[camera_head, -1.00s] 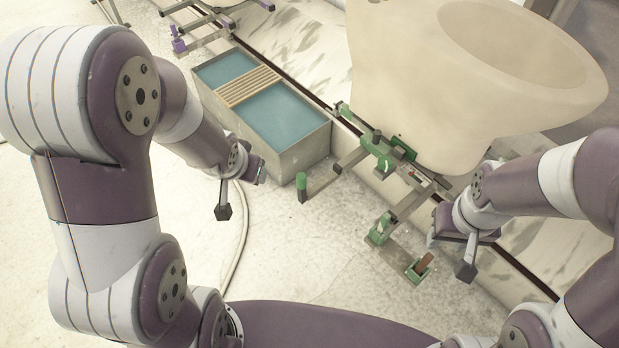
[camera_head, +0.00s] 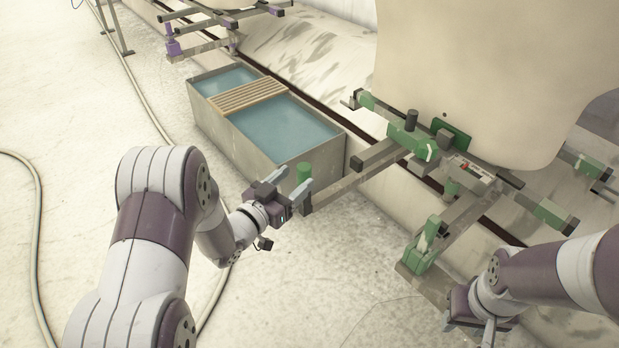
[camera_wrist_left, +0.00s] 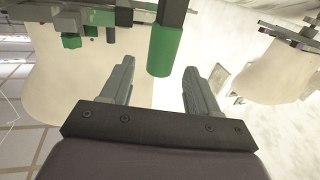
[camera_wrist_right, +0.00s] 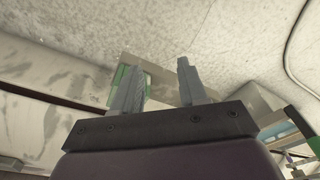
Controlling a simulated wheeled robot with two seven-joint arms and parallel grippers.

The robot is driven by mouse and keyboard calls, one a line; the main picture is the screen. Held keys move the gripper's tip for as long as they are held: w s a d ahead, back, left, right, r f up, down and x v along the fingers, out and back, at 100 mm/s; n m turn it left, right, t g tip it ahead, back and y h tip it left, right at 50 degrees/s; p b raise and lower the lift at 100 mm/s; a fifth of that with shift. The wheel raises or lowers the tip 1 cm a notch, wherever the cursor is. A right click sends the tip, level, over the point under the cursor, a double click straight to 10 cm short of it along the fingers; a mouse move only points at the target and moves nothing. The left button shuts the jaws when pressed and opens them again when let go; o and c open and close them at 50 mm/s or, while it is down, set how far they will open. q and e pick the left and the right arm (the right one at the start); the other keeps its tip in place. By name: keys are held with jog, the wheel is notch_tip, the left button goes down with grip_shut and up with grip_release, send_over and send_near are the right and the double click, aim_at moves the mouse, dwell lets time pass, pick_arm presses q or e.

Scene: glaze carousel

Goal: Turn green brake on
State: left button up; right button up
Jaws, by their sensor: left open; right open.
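The green-marked carriage frame (camera_head: 405,143) stands under the large beige vessel. At the end of its long grey arm is an upright green cylindrical grip (camera_head: 303,173). My left gripper (camera_head: 299,186) is open with its fingers on either side of this grip; contact cannot be told. In the left wrist view the green grip (camera_wrist_left: 164,50) shows between the fingertips. A green upright lever-like part (camera_head: 428,238) sits on a plate at the frame's near end; I cannot tell which part is the brake. My right gripper (camera_head: 468,326) is open and empty near that plate, at the lower right.
A grey trough (camera_head: 270,158) with blue liquid and a wooden slat rack stands behind my left gripper. The beige vessel (camera_head: 480,70) fills the upper right. A purple-marked frame (camera_head: 210,25) is at the back. A hose (camera_head: 40,240) lies on the otherwise clear left floor.

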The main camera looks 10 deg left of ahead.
aim_at(308, 164)
pick_arm(q)
jog(key=x, duration=0.1)
jog(key=b+x, duration=0.1)
jog(key=x, duration=0.1)
jog(key=b+x, duration=0.1)
jog(key=x, duration=0.1)
jog(key=shift+w+d+f, duration=0.1)
jog(key=shift+w+f, duration=0.1)
jog(key=shift+f, duration=0.05)
jog(key=shift+w+d+r, duration=0.15)
jog(key=shift+w+r, duration=0.1)
jog(key=shift+w, duration=0.25)
grip_shut()
jog(key=shift+w+a+r+p, duration=0.1)
jog(key=shift+w+a+p, duration=0.1)
jog(key=shift+p, duration=0.25)
jog(key=w+a+f+n+g+p, duration=0.2)
jog(key=w+a+f+n+p, duration=0.3)
jog(key=a+n+p, duration=0.2)
jog(key=shift+w+a+f+n+g+p, duration=0.3)
jog(key=shift+n+p, duration=0.7)
jog(key=shift+p, duration=0.9)
pick_arm(e)
notch_tip(308, 164, up, 9)
jog(key=shift+f, duration=0.15)
pick_arm(q)
jog(key=shift+d, duration=0.1)
